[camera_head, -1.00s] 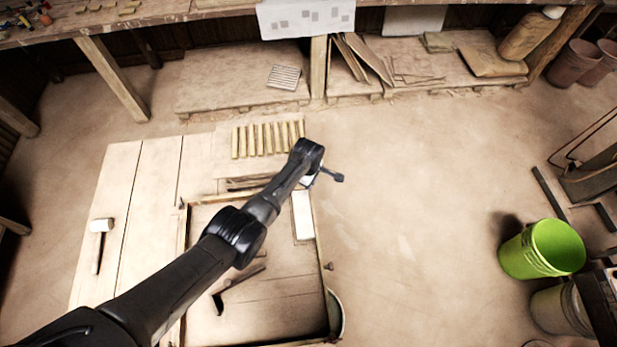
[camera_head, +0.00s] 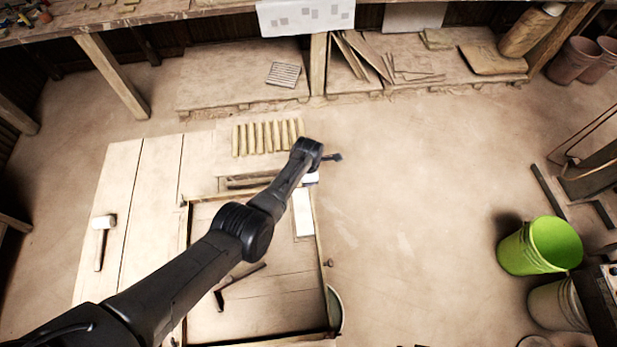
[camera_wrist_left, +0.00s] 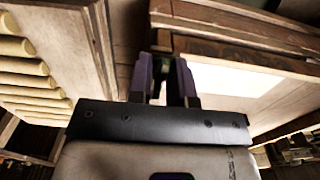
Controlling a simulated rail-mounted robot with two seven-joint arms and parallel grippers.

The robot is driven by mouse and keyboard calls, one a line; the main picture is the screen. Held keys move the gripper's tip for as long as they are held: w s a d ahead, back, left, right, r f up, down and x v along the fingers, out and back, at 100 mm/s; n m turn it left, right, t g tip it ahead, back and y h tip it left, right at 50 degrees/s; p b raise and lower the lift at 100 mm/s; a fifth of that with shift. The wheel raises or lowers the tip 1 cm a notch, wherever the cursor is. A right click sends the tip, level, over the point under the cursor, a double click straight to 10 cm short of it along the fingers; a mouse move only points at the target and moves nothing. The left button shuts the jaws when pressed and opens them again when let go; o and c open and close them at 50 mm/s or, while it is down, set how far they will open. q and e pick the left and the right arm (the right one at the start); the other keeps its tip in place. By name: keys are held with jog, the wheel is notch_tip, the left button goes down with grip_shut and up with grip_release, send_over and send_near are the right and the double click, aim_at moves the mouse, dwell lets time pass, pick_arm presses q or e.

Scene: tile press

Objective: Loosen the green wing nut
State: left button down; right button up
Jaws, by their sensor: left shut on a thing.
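In the left wrist view the two dark fingers of my left gripper (camera_wrist_left: 163,80) are close together, shut on a small dark piece between their tips. They reach toward the wooden edge of the press frame (camera_wrist_left: 235,32). My right gripper is not in view.
Several yellowish rods (camera_head: 268,137) lie in a row beyond the frame. A white tile strip (camera_head: 303,213) lies along its right side. A green bucket (camera_head: 540,246) stands right; the floor between is clear.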

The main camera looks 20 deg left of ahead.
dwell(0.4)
pick_arm(q)
jog(key=c, duration=1.2)
grip_release()
jog(key=shift+o, duration=0.8)
notch_tip(320, 180, up, 6)
jog(key=p, duration=0.3)
jog(key=shift+r, duration=0.1)
notch_tip(320, 180, up, 8)
jog(key=p, duration=0.1)
jog(key=shift+f, duration=0.2)
